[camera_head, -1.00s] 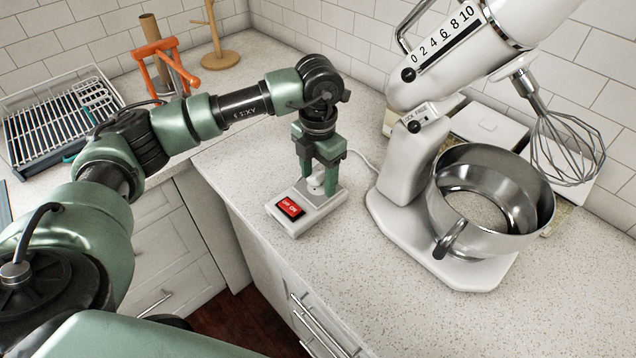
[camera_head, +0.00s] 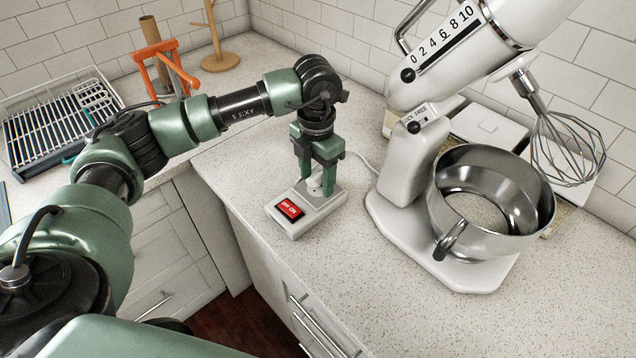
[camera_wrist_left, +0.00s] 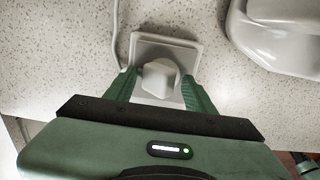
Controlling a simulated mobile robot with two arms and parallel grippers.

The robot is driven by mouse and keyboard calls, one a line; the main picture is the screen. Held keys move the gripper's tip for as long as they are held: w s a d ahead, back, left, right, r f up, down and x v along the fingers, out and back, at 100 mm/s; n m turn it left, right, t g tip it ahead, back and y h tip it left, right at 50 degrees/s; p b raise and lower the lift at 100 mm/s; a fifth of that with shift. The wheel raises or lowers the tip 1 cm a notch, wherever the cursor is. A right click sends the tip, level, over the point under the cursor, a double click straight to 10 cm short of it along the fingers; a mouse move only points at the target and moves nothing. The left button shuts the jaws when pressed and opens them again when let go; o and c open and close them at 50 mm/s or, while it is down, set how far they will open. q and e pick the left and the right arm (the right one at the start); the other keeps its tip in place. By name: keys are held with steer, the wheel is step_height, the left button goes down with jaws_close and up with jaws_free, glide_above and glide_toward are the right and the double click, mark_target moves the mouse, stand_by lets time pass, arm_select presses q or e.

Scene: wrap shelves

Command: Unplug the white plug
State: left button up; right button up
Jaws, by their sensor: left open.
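The white plug (camera_head: 315,186) sits in the white socket block (camera_head: 292,225), which has a red switch (camera_head: 289,208) and lies on the counter near its front edge. My left gripper (camera_head: 319,188) points down over the block, with its green fingers on either side of the plug. In the left wrist view the plug (camera_wrist_left: 159,78) lies between the two open fingers (camera_wrist_left: 158,92), with a gap visible on each side. The fingers partly hide the plug in the head view. My right gripper is not in view.
A white stand mixer (camera_head: 405,160) with a steel bowl (camera_head: 490,200) stands close on the right. A white cord (camera_head: 362,158) runs behind the block. A dish rack (camera_head: 60,125) and an orange stand (camera_head: 160,65) are at the back left. The front right counter is clear.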

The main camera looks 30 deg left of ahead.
mark_target(315, 175)
arm_select(q)
steer(key=shift+a+f, duration=0.15)
steer(key=shift+a, duration=0.1)
jaws_close()
steer(key=shift+w+r, duration=0.1)
steer(key=shift+r, duration=0.5)
steer(key=shift+r+p, duration=1.5)
steer(key=shift+r, duration=1)
